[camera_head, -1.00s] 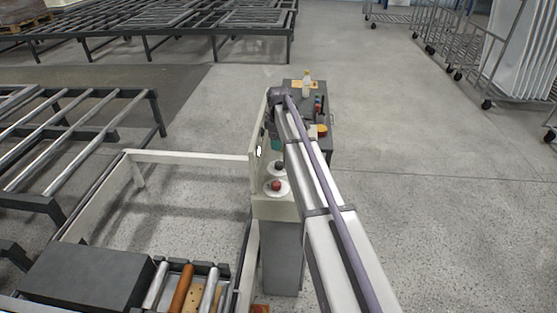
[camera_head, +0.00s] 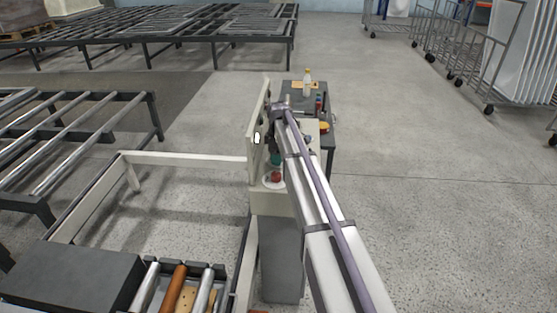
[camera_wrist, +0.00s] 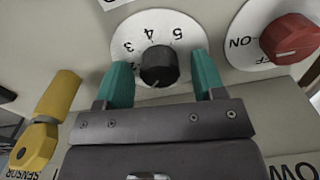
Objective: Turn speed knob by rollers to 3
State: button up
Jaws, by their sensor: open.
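In the wrist view the speed knob (camera_wrist: 158,65) is a small black round knob on a white dial (camera_wrist: 190,35). The numbers 3, 4 and 5 show upside down along the dial's upper part; the lower part is hidden by my gripper. A small pale mark shows on the knob's lower edge. My gripper (camera_wrist: 162,64) is open, with one teal finger on each side of the knob and gaps between. In the head view my gripper (camera_head: 275,159) is over the control box (camera_head: 270,203) and hides the knob.
A red ON/OFF knob (camera_wrist: 290,38) sits close on the right, on its own white dial. A yellow sensor-like part (camera_wrist: 48,120) stands close on the left. In the head view an upright cream panel (camera_head: 257,130) rises beside my arm, and a dark table (camera_head: 294,97) holds a bottle (camera_head: 307,83).

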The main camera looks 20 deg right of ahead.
jog(key=shift+r, duration=0.1)
jog(key=shift+c, duration=0.2)
jog(key=c, duration=0.9)
jog(key=m, duration=1.3)
jog(key=shift+d+m, duration=0.1)
jog(key=shift+m, duration=2.3)
